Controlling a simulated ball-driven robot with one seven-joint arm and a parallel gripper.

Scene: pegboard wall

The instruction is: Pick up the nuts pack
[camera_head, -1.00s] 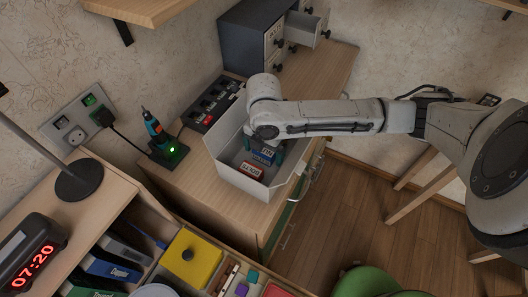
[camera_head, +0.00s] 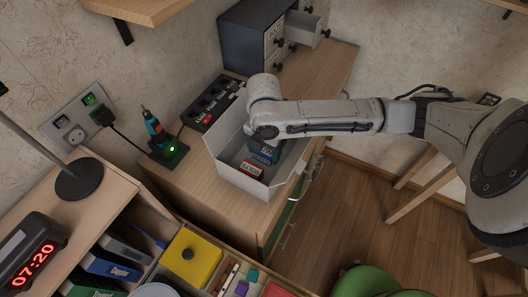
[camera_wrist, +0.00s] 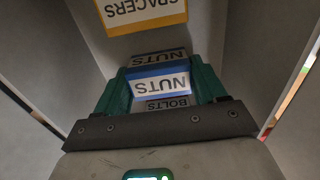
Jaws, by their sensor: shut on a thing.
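The nuts pack (camera_wrist: 160,84) is blue with a white NUTS label, upside down in the wrist view. My gripper (camera_wrist: 162,90) has its green fingers on both sides of it and is shut on it. In the head view my gripper (camera_head: 265,152) reaches down into the grey open bin (camera_head: 228,172); the pack is mostly hidden there by the wrist and fingers. I cannot tell whether the pack touches the bin floor.
Close around the held pack, the wrist view shows a grey NUTS label (camera_wrist: 158,58) and a BOLTS label (camera_wrist: 168,103). An orange-edged SPACERS pack (camera_wrist: 140,12) lies beyond. A red-labelled pack (camera_head: 252,168) sits in the bin. A drawer cabinet (camera_head: 262,40) stands behind.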

